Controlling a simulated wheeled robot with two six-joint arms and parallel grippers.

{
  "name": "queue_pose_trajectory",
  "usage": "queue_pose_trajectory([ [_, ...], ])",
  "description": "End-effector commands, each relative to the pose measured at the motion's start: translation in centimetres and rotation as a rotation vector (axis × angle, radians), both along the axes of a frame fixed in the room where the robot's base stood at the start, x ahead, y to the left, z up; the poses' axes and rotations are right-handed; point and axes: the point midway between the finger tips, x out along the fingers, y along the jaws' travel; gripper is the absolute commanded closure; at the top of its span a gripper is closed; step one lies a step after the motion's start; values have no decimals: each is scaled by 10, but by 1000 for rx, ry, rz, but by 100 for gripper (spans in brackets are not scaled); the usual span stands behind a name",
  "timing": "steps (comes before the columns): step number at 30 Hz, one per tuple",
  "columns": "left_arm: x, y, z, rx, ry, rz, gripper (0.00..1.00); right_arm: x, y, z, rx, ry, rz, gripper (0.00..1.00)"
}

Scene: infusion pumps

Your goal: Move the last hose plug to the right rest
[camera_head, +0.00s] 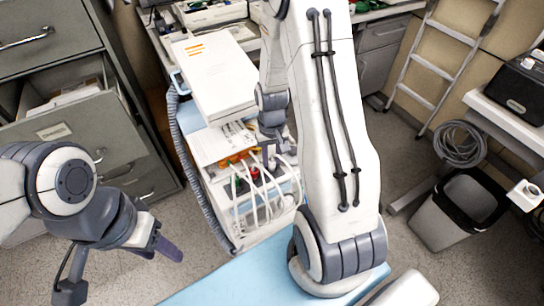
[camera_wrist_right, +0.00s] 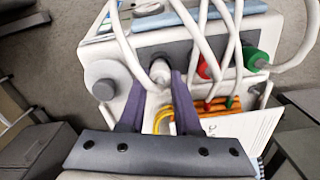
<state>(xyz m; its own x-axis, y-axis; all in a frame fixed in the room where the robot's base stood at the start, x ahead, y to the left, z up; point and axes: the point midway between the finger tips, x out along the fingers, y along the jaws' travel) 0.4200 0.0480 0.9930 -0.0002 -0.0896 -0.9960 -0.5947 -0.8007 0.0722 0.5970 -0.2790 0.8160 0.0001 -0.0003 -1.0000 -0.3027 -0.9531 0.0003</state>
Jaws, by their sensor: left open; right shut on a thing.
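A white hose plug (camera_wrist_right: 160,73) with a white hose sits between the fingers of my right gripper (camera_wrist_right: 159,84) in the right wrist view. It is in front of a dark grey fitting on the pump's face; I cannot tell whether it is seated there. My right gripper is shut on this plug. A red plug (camera_wrist_right: 206,67) and a green plug (camera_wrist_right: 253,60) with white hoses are to its right. In the head view the pump unit (camera_head: 215,147) stands on the cart, partly hidden by my right arm. My left gripper (camera_head: 164,250) is open and empty, low on the left.
White hoses (camera_head: 262,195) loop over the cart's front. A corrugated grey hose (camera_head: 188,160) runs down its left side. An open drawer cabinet (camera_head: 75,125) stands left, a bin (camera_head: 460,208) and ladder (camera_head: 435,65) right. A light blue surface (camera_head: 235,280) lies in front.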

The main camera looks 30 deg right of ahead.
Motion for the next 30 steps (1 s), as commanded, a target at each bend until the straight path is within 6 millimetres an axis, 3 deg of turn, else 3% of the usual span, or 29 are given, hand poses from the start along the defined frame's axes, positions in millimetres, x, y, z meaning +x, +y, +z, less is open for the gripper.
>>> queue_pose_trajectory([
  [6, 0, 0, -5, 0, 0, 0, 50, 0, 0, -6, 0, 0, 0, 100],
  [7, 0, 0, -4, 0, 0, 0, 50, 0, 0, -6, 0, -1, 0, 64],
  [9, 0, 0, -4, 0, 0, 0, 50, 0, 0, -5, 0, -1, 0, 37],
  [10, 0, 0, -4, 0, 0, 0, 50, 0, 0, -5, 0, -1, 0, 33],
  [21, 0, 0, -3, 0, 0, 0, 50, 1, 0, 0, 0, -1, 0, 33],
  [30, 0, 0, 2, 0, 0, 0, 50, 1, 0, 54, -2, -7, 0, 33],
])
